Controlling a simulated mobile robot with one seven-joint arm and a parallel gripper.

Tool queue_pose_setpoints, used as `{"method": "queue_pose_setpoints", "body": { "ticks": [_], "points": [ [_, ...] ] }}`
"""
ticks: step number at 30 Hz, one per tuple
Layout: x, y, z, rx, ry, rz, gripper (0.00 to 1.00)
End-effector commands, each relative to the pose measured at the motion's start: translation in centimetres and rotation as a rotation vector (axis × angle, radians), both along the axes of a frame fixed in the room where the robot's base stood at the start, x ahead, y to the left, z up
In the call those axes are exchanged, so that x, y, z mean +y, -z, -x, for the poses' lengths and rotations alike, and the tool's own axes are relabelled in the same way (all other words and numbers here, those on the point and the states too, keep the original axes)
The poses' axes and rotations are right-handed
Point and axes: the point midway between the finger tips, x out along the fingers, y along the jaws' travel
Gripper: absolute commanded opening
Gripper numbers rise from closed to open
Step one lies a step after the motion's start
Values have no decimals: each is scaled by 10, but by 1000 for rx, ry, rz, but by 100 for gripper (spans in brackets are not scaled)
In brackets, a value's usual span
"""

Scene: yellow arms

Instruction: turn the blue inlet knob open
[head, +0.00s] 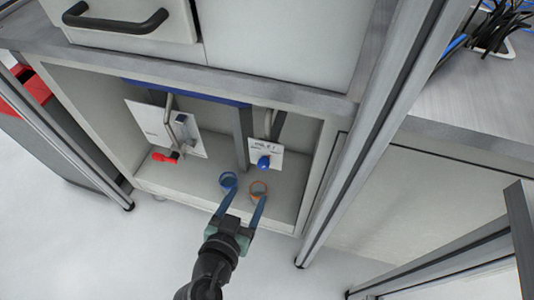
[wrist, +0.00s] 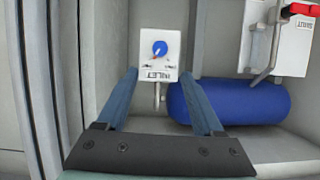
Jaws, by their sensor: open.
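The blue inlet knob (head: 264,162) sits on a white plate (head: 266,150) on the right side of the open cabinet bay. In the wrist view the knob (wrist: 159,48) has a red and white mark, and its plate (wrist: 150,74) carries an upside-down INLET label. My gripper (head: 243,186) has two blue fingers spread wide, with nothing between them. In the wrist view my gripper's fingertips (wrist: 157,76) lie either side of the plate's label end, short of the knob. Neither finger appears to touch the knob; the exact depth gap is unclear.
A blue tank (wrist: 228,103) lies beside the right finger in the wrist view. A red handle (head: 165,157) sits by another white panel (head: 151,127) on the bay's left. Metal frame posts (head: 372,120) stand right of the bay. Side walls bound it.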

Motion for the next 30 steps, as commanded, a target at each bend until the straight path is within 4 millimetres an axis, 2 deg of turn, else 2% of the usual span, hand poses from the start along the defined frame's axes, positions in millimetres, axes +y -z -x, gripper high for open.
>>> {"method": "queue_pose_setpoints", "body": {
  "ticks": [5, 15, 19, 24, 30],
  "points": [
    [-5, 7, -15, -2, 1, 1, 69],
    [-24, 35, -78, -3, 1, 0, 69],
    [-31, 42, -96, -2, 2, 1, 69],
    [-34, 48, -110, -1, 0, 0, 69],
    [-35, 49, -114, -1, 0, 0, 69]
  ]
}}
